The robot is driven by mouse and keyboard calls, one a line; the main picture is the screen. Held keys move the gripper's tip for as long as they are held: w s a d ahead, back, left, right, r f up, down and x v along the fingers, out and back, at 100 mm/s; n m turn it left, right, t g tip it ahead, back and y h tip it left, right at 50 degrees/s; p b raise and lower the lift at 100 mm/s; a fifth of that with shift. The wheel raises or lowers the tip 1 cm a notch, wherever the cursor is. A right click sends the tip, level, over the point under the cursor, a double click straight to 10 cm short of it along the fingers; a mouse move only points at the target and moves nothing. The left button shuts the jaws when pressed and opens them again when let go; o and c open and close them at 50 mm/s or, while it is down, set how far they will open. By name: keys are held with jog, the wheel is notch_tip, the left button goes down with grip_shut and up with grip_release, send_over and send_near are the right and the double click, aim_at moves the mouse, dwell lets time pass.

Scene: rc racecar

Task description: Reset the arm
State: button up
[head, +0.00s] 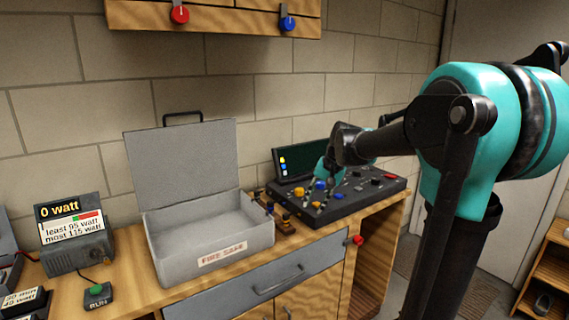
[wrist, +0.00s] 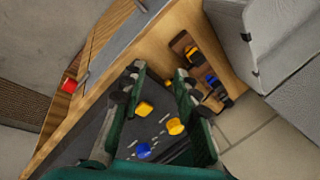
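My arm reaches in from the right of the head view, with its teal and black links bent toward the bench. My gripper (wrist: 160,78) is open in the wrist view, its two dark green fingers apart with nothing held between them. In the head view, its end (head: 325,175) is small and partly hidden by my arm, over the black control console (head: 372,195). Yellow knobs (wrist: 146,108) and a blue knob (wrist: 144,151) of the console show beyond and between the fingers. Whether the fingers touch the console is unclear.
An open grey "FIRE SAFE" box (head: 165,255) stands left of the console. A small wooden rack (head: 282,222) sits between them. A watt meter (head: 75,240) reads "0 watt", near a RUN button (head: 98,292). A cabinet (head: 215,15) hangs above; the wall is behind.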

jog(key=s+d+f+n+t+h, duration=0.1)
jog(key=s+d+f, duration=0.3)
jog(key=s+f, duration=0.5)
jog(key=s+d+f+n+t+h, duration=0.1)
jog(key=s+d+f+n+h, duration=0.1)
jog(key=s+d+f, duration=0.3)
jog(key=s+f+n, duration=0.1)
jog(key=s+f, duration=0.3)
jog(key=s, duration=0.4)
jog(key=shift+s+d+f, duration=0.15)
jog(key=shift+s+f, duration=0.25)
dwell(0.3)
